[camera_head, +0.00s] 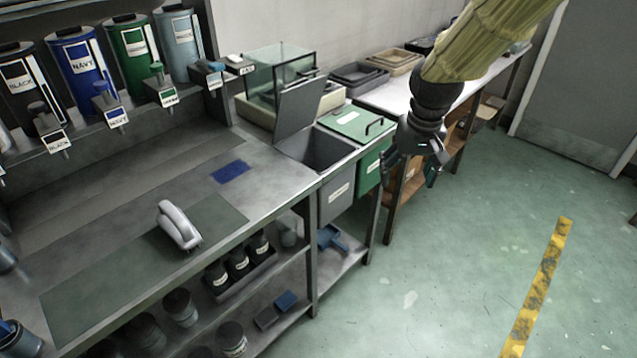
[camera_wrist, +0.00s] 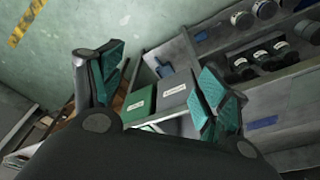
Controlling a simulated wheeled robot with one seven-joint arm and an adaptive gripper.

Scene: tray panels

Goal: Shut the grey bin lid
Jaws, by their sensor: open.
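The grey bin (camera_head: 337,196) is set into the right end of the workbench, and its front also shows in the wrist view (camera_wrist: 174,91). Its grey lid (camera_head: 300,106) stands raised, tilted up on the far side of the opening. The dark inside of the bin shows in the head view. My gripper (camera_head: 408,178) is open and empty, in the air to the right of the bins and apart from the lid. In the wrist view the two teal-padded fingers (camera_wrist: 162,85) are spread wide, with the bin fronts seen between them.
A green bin (camera_head: 371,170) with a closed green lid and dark handle stands right beside the grey bin. A glass tank (camera_head: 279,72) stands behind the raised lid. A grey stapler-like tool (camera_head: 179,225) lies on the bench. The floor in front is clear.

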